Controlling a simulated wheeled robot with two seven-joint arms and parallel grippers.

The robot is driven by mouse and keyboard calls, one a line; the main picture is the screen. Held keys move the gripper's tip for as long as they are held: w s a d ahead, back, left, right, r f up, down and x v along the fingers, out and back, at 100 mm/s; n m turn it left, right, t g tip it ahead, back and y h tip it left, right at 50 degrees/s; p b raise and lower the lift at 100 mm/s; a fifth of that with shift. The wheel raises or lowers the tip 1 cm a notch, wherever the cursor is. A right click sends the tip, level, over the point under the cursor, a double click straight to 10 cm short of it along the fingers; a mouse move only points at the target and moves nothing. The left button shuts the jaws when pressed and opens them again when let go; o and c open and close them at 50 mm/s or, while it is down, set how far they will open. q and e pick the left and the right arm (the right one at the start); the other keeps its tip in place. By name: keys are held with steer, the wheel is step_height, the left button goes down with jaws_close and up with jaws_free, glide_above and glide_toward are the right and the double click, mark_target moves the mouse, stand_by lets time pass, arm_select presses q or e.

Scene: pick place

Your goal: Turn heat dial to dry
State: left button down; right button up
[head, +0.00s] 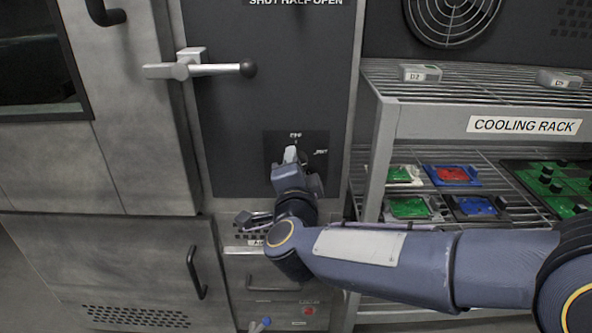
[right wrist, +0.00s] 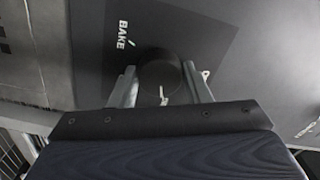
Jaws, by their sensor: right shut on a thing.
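The heat dial (right wrist: 160,72) is a dark round knob on a black panel (head: 271,141) on the dark machine front. In the right wrist view it sits between the two grey fingers of my right gripper (right wrist: 160,84), which is shut on it. A BAKE label (right wrist: 123,35) shows beside the dial there. In the head view my right gripper (head: 291,162) reaches the panel from below and covers most of the dial. A small slanted label (head: 321,152) lies right of it, too small to read surely. The dial's exact setting is hard to tell. My left gripper is out of view.
A lever handle with a black ball (head: 248,69) sticks out above the panel. A cooling rack (head: 415,117) with colourful boards stands to the right, close to my right arm. A cabinet door with a black handle (head: 195,272) is at the lower left.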

stand_by(0.3)
steer(key=o, duration=1)
steer(key=s+p, duration=0.1)
steer(key=s, duration=0.6)
steer(key=shift+s+p, duration=0.4)
